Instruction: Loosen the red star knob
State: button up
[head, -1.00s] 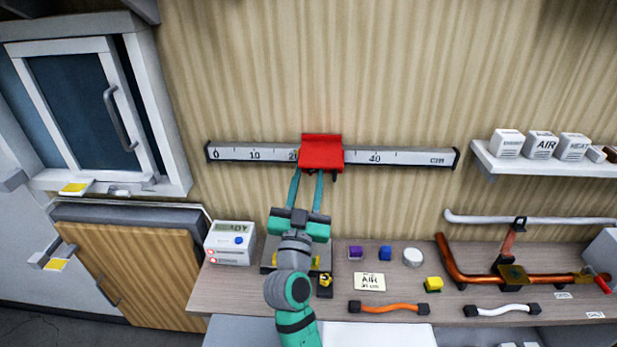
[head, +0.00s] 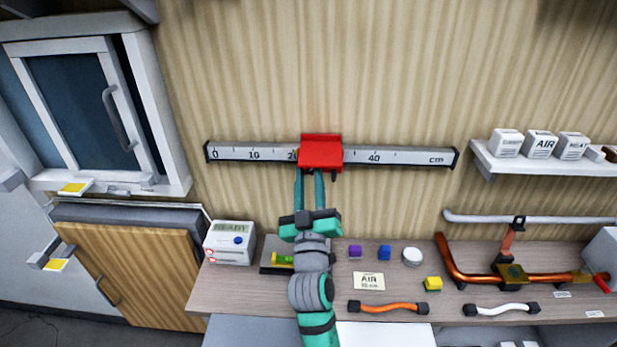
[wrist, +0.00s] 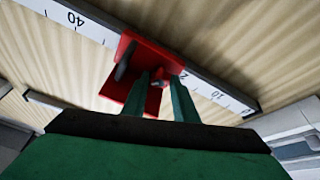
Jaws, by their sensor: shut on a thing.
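The red slider block (head: 321,151) sits on a white ruler rail (head: 230,153) on the wall, covering the stretch between about 20 and 40. My gripper (head: 310,172) reaches up from below to the underside of the block, left of its middle. In the wrist view the two green fingers (wrist: 158,76) meet the slider block (wrist: 130,90) from beneath. A small red part, seemingly the star knob (wrist: 157,84), shows between the fingertips, and the gripper is shut on it. Most of the knob is hidden by the fingers, and the head view does not show it.
Copper pipe (head: 470,279) lies at right.

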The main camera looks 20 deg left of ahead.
jog(key=n, duration=0.2)
jog(key=n+g+y, duration=0.1)
jog(key=n+y, duration=0.1)
jog(key=n, duration=0.1)
jog(key=shift+d+r+n, duration=0.15)
jog(key=shift+d+n, duration=0.15)
jog(key=n+g+y, duration=0.1)
jog(key=n, duration=0.2)
jog(key=n+g+y, duration=0.1)
jog(key=n, duration=0.2)
jog(key=shift+r+g, duration=0.1)
jog(key=shift+g, duration=0.3)
jog(key=o, duration=1.1)
jog(key=shift+c, duration=0.2)
